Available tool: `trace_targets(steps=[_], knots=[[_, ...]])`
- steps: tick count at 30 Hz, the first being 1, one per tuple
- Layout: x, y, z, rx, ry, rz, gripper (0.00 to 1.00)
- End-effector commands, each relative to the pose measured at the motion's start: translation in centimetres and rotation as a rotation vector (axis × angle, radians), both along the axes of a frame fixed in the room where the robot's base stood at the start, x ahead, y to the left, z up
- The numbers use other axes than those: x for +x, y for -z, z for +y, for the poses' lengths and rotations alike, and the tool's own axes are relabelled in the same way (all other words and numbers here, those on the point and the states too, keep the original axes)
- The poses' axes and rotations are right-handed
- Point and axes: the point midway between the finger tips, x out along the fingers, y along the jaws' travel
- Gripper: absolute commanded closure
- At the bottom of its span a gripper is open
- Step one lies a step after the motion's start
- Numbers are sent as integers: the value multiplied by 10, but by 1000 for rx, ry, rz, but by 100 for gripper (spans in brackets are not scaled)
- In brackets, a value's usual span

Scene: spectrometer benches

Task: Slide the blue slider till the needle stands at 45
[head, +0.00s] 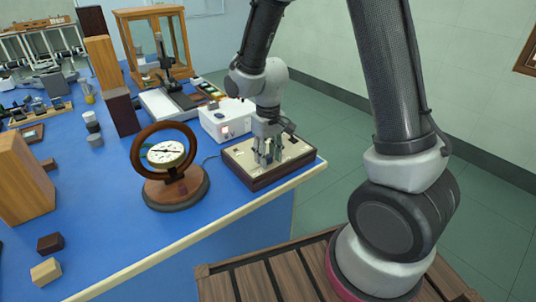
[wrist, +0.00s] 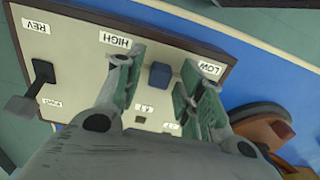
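The blue slider (wrist: 160,76) shows in the wrist view on a pale panel (wrist: 78,62), between the HIGH and LOW labels. My gripper (wrist: 161,66) is open, with one green-padded finger on each side of the slider and gaps between. In the head view my gripper (head: 267,156) points down over the control box (head: 258,182) and hides the slider. The round dial (head: 165,154) has a white face inside a dark wooden ring on a round base. Its dark needle lies nearly level, and its numbers are too small to read.
A lever switch (wrist: 42,72) stands by the REV label. A white box (head: 227,120) with a small reddish light sits behind the control box. Wooden blocks (head: 50,243) lie at the left. The blue bench top (head: 110,220) is clear in front of the dial.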

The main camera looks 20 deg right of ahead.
Motion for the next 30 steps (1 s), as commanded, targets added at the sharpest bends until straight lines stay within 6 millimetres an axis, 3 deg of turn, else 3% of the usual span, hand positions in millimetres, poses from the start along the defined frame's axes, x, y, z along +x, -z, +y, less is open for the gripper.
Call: trace_targets(steps=[1, 5, 20, 21, 24, 30], knots=[[0, 0, 0, 0, 0, 0, 75], [0, 0, 0, 0, 0, 0, 99], [3, 0, -8, 0, 0, -1, 100], [3, 0, -9, 0, 0, -1, 79], [3, 0, -9, 0, 0, -1, 60], [3, 0, -9, 0, 0, 0, 59]])
